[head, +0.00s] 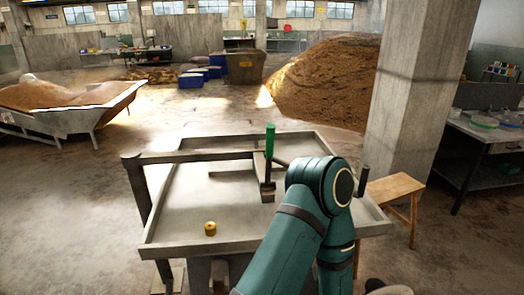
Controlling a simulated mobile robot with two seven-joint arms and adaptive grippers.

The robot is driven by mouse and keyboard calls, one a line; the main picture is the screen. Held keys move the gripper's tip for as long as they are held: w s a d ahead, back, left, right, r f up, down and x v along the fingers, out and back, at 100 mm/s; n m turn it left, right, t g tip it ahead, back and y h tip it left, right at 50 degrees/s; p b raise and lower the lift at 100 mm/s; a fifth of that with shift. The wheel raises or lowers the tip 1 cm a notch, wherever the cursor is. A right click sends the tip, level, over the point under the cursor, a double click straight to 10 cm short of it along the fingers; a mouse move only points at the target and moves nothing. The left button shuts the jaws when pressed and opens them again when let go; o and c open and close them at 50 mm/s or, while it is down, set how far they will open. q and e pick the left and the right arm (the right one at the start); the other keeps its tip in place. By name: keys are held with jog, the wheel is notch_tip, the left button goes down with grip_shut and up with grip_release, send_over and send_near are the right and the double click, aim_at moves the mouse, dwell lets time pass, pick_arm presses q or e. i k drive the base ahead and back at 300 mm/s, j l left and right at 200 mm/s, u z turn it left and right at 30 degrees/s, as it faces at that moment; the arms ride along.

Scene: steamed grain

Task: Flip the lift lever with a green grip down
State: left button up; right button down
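The lift lever's green grip (270,140) stands upright above the metal tray table, near its far side. Below it, the lever meets a dark bracket (260,165) at the end of a horizontal bar (200,156). My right arm's teal links rise from the bottom edge and end in view at a rounded joint, to the right of and nearer than the lever. My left arm and gripper are out of view. Nothing visible touches the green grip.
The tray table (168,247) has raised rims and carries a small yellow ring-like piece (210,229). A dark upright handle (363,181) stands at its right. A wooden stool (394,188) and a concrete pillar (412,90) stand right.

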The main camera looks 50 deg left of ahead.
aim_at(269, 184)
jog(key=k+j, duration=0.15)
jog(key=j, duration=0.25)
jog(key=k+j, duration=0.15)
jog(key=j, duration=0.25)
jog(key=k+j, duration=0.15)
jog(key=j, duration=0.2)
jog(key=k+j, duration=0.2)
jog(key=j, duration=0.2)
jog(key=k+j, duration=0.15)
jog(key=j, duration=0.25)
jog(key=k+j, duration=0.15)
jog(key=j, duration=0.25)
jog(key=k+j, duration=0.15)
jog(key=j, duration=0.2)
